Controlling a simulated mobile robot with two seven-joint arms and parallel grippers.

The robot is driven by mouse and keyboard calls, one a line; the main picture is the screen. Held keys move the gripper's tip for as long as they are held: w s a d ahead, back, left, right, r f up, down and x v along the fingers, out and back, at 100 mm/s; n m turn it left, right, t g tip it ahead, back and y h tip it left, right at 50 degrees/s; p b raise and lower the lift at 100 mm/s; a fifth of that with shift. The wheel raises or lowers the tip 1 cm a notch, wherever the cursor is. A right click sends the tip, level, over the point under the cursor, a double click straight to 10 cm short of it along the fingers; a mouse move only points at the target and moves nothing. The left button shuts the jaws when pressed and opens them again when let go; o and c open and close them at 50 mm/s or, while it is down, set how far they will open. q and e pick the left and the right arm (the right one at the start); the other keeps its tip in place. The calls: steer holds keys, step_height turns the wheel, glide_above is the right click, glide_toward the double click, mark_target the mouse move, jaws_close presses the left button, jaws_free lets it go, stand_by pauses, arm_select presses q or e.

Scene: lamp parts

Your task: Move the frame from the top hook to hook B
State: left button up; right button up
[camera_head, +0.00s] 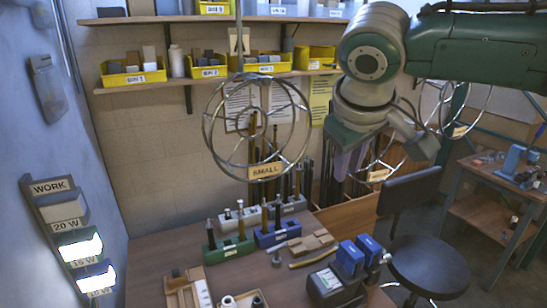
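A round wire frame (258,127) with a tag reading "SMALL" hangs in the middle of the head view, below a thin vertical rod (239,38) that comes down from the top edge. How it hooks on is too small to tell. My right gripper (350,165) points downward just right of this frame, with a gap between them in the picture. Whether its fingers are open or shut is unclear. More wire frames with tags show behind my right arm, one at the right (458,105), partly hidden. No hook marked B is readable. My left gripper is out of view.
A workbench (160,252) below holds coloured blocks with upright rods, a blue-and-dark device (335,283) and trays. Shelves with yellow bins (262,63) line the back wall. A black stool (428,265) and side table (500,180) stand right. Wall holders (60,208) are at left.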

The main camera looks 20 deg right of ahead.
steer(key=o, duration=0.3)
steer(key=b+v, duration=0.5)
steer(key=v, duration=0.5)
steer(key=s+a+f+n+y+p, duration=0.3)
steer(key=s+a+f+y+p, duration=0.2)
steer(key=s+a+f, duration=0.6)
steer(key=s+d+m+p, duration=0.1)
steer(key=s+d, duration=0.1)
steer(key=s, duration=0.2)
steer(key=s+d+f+m+g+h+p, duration=0.1)
steer(key=s+d, duration=0.1)
steer(key=s, duration=0.3)
steer(key=s+d+f+m+p, duration=0.1)
steer(key=s+d, duration=0.1)
steer(key=s, duration=0.2)
steer(key=shift+s+g+p, duration=0.3)
steer(key=shift+s, duration=0.1)
